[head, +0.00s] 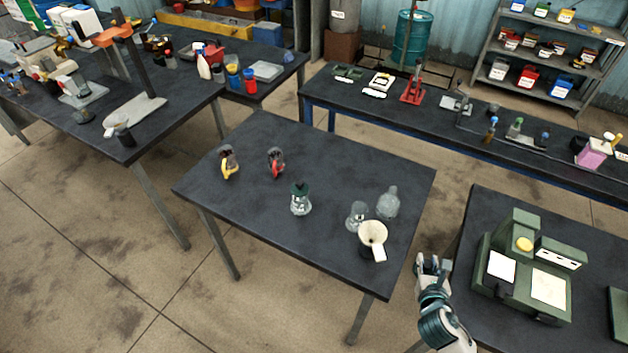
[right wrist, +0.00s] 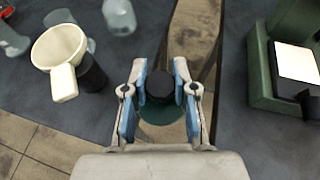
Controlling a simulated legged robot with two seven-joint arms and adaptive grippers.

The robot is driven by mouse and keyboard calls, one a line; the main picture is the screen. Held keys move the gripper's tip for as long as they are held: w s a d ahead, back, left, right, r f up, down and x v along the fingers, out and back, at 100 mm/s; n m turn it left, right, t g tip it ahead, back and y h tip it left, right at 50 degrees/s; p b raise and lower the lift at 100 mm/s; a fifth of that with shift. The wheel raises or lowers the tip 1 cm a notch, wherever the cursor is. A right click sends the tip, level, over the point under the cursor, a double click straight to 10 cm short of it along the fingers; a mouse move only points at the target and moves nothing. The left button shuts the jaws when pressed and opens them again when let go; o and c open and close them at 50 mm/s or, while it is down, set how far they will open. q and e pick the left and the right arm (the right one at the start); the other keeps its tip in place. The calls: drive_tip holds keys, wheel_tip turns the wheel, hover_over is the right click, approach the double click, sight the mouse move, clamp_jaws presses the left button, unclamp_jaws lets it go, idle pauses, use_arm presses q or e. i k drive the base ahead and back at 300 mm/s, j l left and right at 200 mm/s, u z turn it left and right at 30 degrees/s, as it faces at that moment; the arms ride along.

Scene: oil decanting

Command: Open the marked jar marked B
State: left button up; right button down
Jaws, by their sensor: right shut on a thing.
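A clear jar with a dark green top (head: 300,199) stands upright on the middle table. Two clear glass jars (head: 357,216) (head: 387,203) with no green top stand to its right. I cannot read a letter B on any of them. My right gripper (head: 432,262) is past the table's right edge, over the gap between tables. In the right wrist view it (right wrist: 160,85) is shut on a dark knob on a round green disc (right wrist: 160,110), which looks like a jar lid. The glass jars show partly at that view's top left. My left gripper is not in view.
A cream cup with a handle (head: 373,238) stands near the middle table's (head: 330,160) right corner, beside the clear jars. Yellow-handled (head: 229,162) and red-handled (head: 276,162) items are at its left. A green machine (head: 525,268) stands on the right table. The middle table's front left is clear.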

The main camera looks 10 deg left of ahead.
sight(357, 217)
drive_tip(key=j+z, duration=0.1)
drive_tip(key=z, duration=0.75)
drive_tip(key=k+j+z, duration=0.1)
drive_tip(key=z, duration=0.75)
drive_tip(key=k+j+z, duration=0.1)
drive_tip(key=z, duration=0.35)
drive_tip(key=k+j+z, duration=0.15)
drive_tip(key=z, duration=0.3)
drive_tip(key=k+z, duration=0.15)
drive_tip(key=z, duration=0.3)
drive_tip(key=k+z, duration=0.2)
drive_tip(key=z, duration=0.25)
drive_tip(key=k+j+z, duration=0.15)
drive_tip(key=k, duration=0.35)
drive_tip(key=u, duration=0.95)
drive_tip(key=k+j+u, duration=0.1)
drive_tip(key=u, duration=0.4)
drive_tip(key=j+u, duration=0.1)
drive_tip(key=u, duration=0.85)
drive_tip(key=j+u, duration=0.1)
drive_tip(key=u, duration=0.85)
drive_tip(key=i+l+u, duration=0.1)
drive_tip(key=i+u, duration=0.15)
drive_tip(key=u, duration=0.15)
drive_tip(key=i+l+u, duration=0.2)
drive_tip(key=u, duration=0.25)
drive_tip(key=i+l, duration=0.05)
